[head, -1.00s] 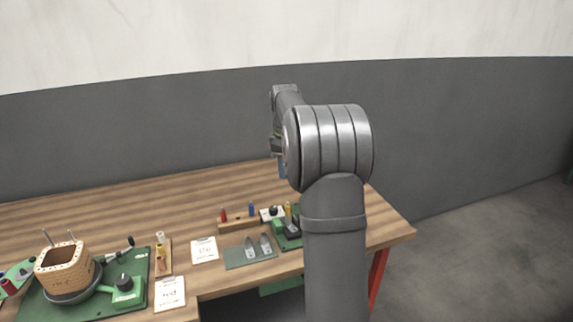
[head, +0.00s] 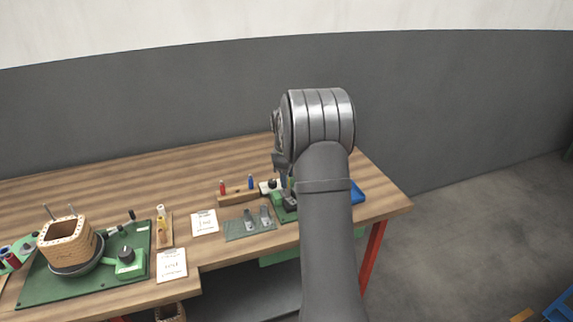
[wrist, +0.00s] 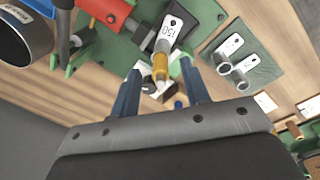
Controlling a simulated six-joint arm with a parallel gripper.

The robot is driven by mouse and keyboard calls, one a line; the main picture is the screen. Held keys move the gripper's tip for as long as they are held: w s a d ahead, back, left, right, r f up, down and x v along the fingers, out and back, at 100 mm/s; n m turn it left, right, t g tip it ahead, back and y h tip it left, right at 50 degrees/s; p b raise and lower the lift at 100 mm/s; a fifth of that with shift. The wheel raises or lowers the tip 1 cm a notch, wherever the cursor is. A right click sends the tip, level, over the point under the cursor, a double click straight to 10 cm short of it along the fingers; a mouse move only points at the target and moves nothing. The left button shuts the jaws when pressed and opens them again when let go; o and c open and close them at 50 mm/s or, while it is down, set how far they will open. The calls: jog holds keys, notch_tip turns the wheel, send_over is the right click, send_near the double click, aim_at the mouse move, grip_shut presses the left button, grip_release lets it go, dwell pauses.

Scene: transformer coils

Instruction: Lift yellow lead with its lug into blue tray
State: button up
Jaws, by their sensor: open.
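The yellow lead (wrist: 160,68) with a grey metal end (wrist: 165,42) shows in the wrist view, by a black block marked 150 (wrist: 173,27) on a green board. My gripper (wrist: 161,75) is open, with one blue finger on each side of the yellow lead in the picture. I cannot tell whether the fingers touch it. In the head view my gripper (head: 283,178) is low over the green board, and my arm hides most of that spot. The blue tray (head: 358,192) shows partly behind my arm, at the right end of the bench.
A wooden rack (head: 236,198) with red and blue pieces stands left of the gripper. A grey-green plate (head: 249,224) with two metal lugs lies in front. A coil (head: 67,243) stands on a green board at left. The back of the wooden bench is clear.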

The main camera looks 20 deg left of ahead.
jog(key=shift+f, duration=0.9)
jog(key=shift+c, duration=0.2)
grip_shut()
jog(key=shift+w+r, duration=0.15)
jog(key=shift+r, duration=5.5)
